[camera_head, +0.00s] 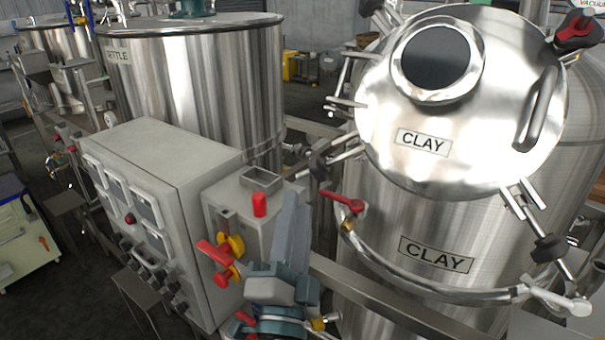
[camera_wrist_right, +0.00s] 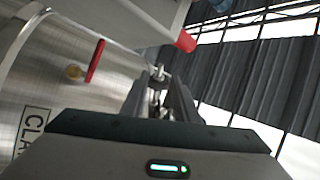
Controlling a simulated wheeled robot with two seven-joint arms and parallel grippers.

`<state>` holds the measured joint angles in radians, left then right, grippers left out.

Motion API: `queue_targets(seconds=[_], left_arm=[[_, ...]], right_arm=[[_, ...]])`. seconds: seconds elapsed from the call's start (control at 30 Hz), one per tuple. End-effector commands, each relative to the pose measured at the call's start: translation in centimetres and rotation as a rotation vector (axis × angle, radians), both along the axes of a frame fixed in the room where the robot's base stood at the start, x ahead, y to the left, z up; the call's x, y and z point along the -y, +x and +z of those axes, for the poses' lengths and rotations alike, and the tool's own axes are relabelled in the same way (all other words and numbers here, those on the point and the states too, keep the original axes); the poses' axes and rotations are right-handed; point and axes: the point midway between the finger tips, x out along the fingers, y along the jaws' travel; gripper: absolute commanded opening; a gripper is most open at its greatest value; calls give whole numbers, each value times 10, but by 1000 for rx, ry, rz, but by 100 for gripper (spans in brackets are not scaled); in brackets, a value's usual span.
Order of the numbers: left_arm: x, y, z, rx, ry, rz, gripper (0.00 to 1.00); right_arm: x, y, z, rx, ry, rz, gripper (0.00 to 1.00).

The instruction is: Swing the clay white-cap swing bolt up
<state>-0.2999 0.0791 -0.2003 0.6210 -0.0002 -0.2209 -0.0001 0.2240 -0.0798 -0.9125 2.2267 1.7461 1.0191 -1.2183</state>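The Clay tank's round steel lid (camera_head: 400,165) is at the right of the head view, with several swing bolts around it. A swing bolt (camera_head: 550,250) with a dark knob hangs at the lower right; a pale round end (camera_head: 576,306) shows below it. I cannot tell which bolt has the white cap. My right gripper (camera_head: 293,200) points upward in front of the grey box, left of the tank. In the right wrist view its fingers (camera_wrist_right: 161,92) are close together with small metal parts (camera_wrist_right: 159,73) between or behind them; a grip is not clear. My left gripper is not in view.
A red-handled valve (camera_head: 345,202) and a curved pipe (camera_head: 400,275) run around the tank front. A grey control cabinet (camera_head: 150,160) and a box with a red button (camera_head: 260,205) stand close left of my right gripper.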

Motion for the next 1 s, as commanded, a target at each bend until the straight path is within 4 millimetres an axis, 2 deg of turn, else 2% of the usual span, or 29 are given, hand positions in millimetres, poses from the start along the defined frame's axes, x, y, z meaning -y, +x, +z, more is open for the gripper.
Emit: queue_targets(seconds=[0.2, 0.43, 0.6, 0.93, 1.0], left_arm=[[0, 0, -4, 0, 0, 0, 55], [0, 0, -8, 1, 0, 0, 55], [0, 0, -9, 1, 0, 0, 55], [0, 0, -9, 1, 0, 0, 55], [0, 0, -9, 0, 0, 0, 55]], right_arm=[[5, 36, 16, 3, -1, -1, 27], [9, 63, 28, 2, -2, -1, 27], [10, 72, 32, 0, -1, 0, 27], [10, 74, 33, 0, -1, 0, 27], [10, 73, 33, 0, -1, 0, 11]])
